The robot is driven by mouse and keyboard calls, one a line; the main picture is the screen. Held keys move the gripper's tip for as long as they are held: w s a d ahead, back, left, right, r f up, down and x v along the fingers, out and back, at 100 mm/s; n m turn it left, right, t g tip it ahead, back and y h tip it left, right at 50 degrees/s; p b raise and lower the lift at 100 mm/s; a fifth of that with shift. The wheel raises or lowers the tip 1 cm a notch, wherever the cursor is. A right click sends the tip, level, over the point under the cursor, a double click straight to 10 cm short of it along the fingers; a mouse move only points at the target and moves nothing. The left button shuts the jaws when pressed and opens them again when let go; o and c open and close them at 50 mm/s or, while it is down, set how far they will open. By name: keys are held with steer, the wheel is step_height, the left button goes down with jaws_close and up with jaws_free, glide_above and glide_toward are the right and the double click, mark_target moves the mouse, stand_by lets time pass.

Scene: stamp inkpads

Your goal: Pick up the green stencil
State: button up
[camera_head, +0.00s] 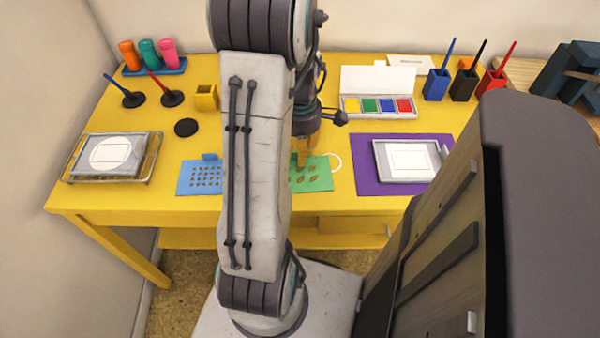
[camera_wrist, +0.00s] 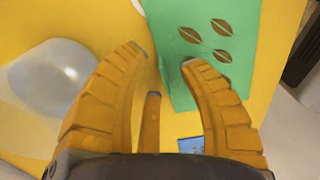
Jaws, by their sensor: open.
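The green stencil (camera_head: 319,178) lies flat on the yellow table, with brown leaf-shaped cut-outs. My gripper (camera_head: 303,156) is over the stencil's left part there, and my arm hides some of that side. In the wrist view, the green stencil (camera_wrist: 240,62) fills the upper right. My gripper (camera_wrist: 163,56) is open with nothing between its yellow fingers. The right fingertip overlaps the stencil's edge in the picture; the left one is over bare table. I cannot tell whether a finger touches it.
A blue stencil (camera_head: 200,178) lies left of my arm. A purple mat (camera_head: 370,186) with a framed pad lies to the right. A colour inkpad box (camera_head: 378,80) and pen cups (camera_head: 463,84) stand behind. A pale, blurred shape (camera_wrist: 50,85) is at the wrist view's left.

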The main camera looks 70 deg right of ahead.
steer(key=shift+f, duration=0.4)
steer(key=shift+o, duration=0.2)
jaws_close()
